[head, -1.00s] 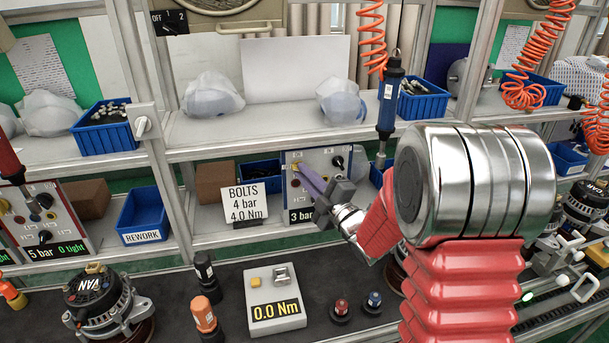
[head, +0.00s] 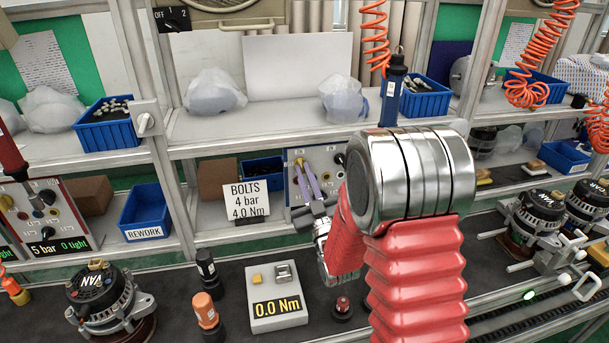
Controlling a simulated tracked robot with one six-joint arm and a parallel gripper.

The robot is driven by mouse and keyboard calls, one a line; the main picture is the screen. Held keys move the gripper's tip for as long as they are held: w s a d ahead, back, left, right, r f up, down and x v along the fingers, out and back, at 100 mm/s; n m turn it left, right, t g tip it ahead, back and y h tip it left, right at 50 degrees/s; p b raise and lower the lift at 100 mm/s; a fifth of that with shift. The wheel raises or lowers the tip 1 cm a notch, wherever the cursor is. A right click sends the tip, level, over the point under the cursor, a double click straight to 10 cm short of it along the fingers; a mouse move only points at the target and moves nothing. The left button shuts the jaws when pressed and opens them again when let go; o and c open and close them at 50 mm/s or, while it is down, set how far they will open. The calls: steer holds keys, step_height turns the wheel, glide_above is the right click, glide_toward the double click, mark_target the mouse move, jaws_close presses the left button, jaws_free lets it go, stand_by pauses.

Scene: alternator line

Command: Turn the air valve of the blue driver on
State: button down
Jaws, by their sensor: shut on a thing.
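The blue driver (head: 394,90) hangs upright under an orange coiled hose, its lower part hidden behind my arm. Its grey control panel (head: 330,153) stands on the lower shelf, partly covered by my arm. My gripper (head: 304,165) reaches to the left part of this panel. Its two purple fingers are shut on the air valve, of which only a little yellow shows at the fingertips. The valve's exact angle cannot be told. A black knob on the panel shows right of the fingers. The panel's pressure display is hidden behind my wrist.
A sign (head: 247,200) reading BOLTS 4 bar 4.0 Nm stands just left of the panel. A torque display (head: 277,308) reads 0.0 Nm on the bench. Orange (head: 206,312) and black tools stand left of it. A blue REWORK bin (head: 147,218) is farther left.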

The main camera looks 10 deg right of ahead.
steer(key=shift+a+f+m+h, duration=0.1)
steer(key=shift+f+m+h, duration=0.1)
steer(key=shift+m+h, duration=0.6)
steer(key=shift+a+f+m+h, duration=0.15)
steer(key=shift+m+h, duration=0.25)
steer(key=shift+m, duration=0.8)
steer(key=shift+d, duration=0.1)
steer(key=c, duration=1.9)
jaws_free()
steer(key=shift+r, duration=0.25)
steer(key=shift+o, duration=0.2)
